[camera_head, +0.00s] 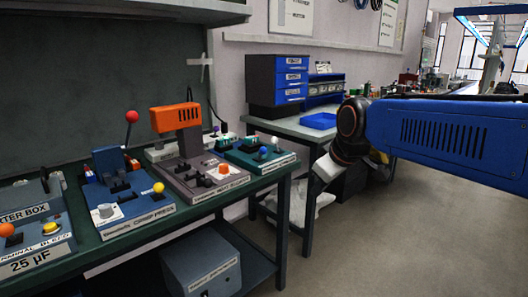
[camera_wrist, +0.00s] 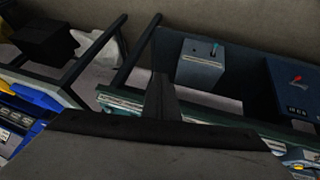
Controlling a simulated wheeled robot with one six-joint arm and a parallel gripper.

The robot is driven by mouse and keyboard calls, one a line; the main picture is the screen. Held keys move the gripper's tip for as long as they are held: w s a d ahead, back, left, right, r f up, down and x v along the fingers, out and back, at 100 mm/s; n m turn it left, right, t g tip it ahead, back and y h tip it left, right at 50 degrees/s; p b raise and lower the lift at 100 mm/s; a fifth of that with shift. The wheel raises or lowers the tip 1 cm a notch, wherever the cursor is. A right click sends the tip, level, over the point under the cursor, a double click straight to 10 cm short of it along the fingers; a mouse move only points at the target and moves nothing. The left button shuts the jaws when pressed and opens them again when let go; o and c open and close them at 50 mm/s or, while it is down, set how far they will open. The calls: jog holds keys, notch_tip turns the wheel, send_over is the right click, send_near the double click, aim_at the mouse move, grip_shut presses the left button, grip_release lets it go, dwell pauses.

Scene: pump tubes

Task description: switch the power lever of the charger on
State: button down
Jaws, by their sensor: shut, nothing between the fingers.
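A grey box (camera_head: 203,262) with a label too small to read sits low under the green workbench, on its lower shelf. In the wrist view a grey box (camera_wrist: 200,65) carries a small lever with a cyan tip (camera_wrist: 214,48), standing up from its top. Which box is the charger cannot be read from the labels. A dark blue box (camera_wrist: 294,88) with a red-tipped lever (camera_wrist: 297,79) stands right of it. My gripper (camera_wrist: 162,84) is shut and empty, seen near the bench's edge, left of the grey box in the picture. It touches neither lever as far as I see.
The green workbench (camera_head: 132,233) carries several devices, including a blue crimp press (camera_head: 122,195) and a grey unit with an orange head (camera_head: 175,118). A second table (camera_head: 290,126) with blue drawers (camera_head: 291,78) stands behind. Open floor (camera_head: 400,235) lies at right.

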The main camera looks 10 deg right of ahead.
jog(key=w+a+r+n, duration=0.2)
jog(key=w+a, duration=0.1)
jog(key=w, duration=0.3)
jog(key=w+a+r+n+t+y, duration=0.1)
jog(key=w+a+r+n, duration=0.1)
jog(key=w, duration=0.5)
jog(key=w+a+r+n, duration=0.2)
jog(key=w+a+r, duration=0.1)
jog(key=w+a, duration=0.2)
jog(key=shift+w, duration=0.85)
send_near(262, 153)
jog(key=shift+s+a+f+x, duration=0.1)
jog(key=shift+s+x, duration=0.05)
jog(key=shift+x, duration=0.9)
jog(key=shift+s+a+f+x, duration=0.1)
jog(key=shift+s+x, duration=0.05)
jog(key=shift+x, duration=0.9)
jog(key=shift+s+f+x, duration=0.1)
jog(key=shift+s+x, duration=0.1)
jog(key=shift+x, duration=0.8)
